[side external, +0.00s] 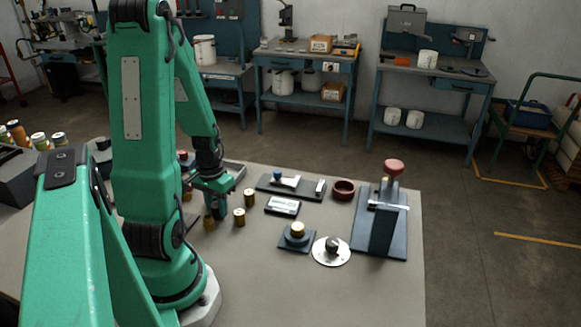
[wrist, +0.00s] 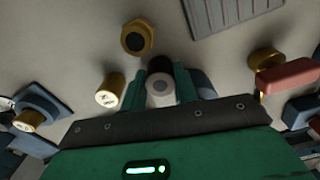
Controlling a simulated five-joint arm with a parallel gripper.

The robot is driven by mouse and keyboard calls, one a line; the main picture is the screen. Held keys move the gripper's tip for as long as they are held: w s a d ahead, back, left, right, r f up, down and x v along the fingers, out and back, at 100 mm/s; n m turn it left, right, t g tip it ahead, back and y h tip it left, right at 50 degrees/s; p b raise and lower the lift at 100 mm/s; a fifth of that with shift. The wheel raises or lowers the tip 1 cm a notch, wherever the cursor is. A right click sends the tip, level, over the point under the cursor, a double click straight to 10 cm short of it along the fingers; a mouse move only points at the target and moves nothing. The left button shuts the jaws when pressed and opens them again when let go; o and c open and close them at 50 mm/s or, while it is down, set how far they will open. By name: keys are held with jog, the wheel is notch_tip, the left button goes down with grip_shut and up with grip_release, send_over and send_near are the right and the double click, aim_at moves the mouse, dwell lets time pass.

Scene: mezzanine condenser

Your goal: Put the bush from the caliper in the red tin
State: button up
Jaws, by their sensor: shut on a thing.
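My gripper (side external: 218,208) is low over the left part of the table, beside brass bushes. In the wrist view my gripper (wrist: 160,88) is shut on a pale round-ended piece (wrist: 160,92) with a dark part behind it; I cannot tell if it is a bush. The red tin (side external: 343,189) stands open on the table to the right of my gripper. A dark plate (side external: 308,194) with a pale, blue-knobbed device on it lies between them. A small device with a light display (side external: 283,206) lies in front. I cannot tell which is the caliper.
Brass bushes stand close by at the right (side external: 250,197), in front (side external: 239,217) and at the left (side external: 209,222). A dark square base (side external: 297,241) holds a brass piece. A white disc (side external: 331,252) and a red-knobbed fixture (side external: 380,225) stand right. The front table is clear.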

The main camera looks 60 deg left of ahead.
aim_at(217, 205)
jog(key=shift+f, duration=0.1)
jog(key=o, duration=1)
notch_tip(217, 205, up, 12)
dwell(0.7)
dwell(0.5)
jog(key=w+d+r+m+t, duration=0.2)
jog(key=d+r, duration=0.3)
jog(key=d, duration=0.5)
jog(key=w+d+r+m+t, duration=0.3)
jog(key=d+r, duration=0.3)
jog(key=d, duration=0.5)
jog(key=shift+w+d+r+m, duration=0.2)
jog(key=shift+w+d+m, duration=0.05)
jog(key=shift+w+m, duration=0.6)
jog(key=shift+o, duration=0.5)
jog(key=shift+s+d+r+t, duration=0.1)
jog(key=shift+d+r+t, duration=0.05)
jog(key=shift+d+t, duration=0.2)
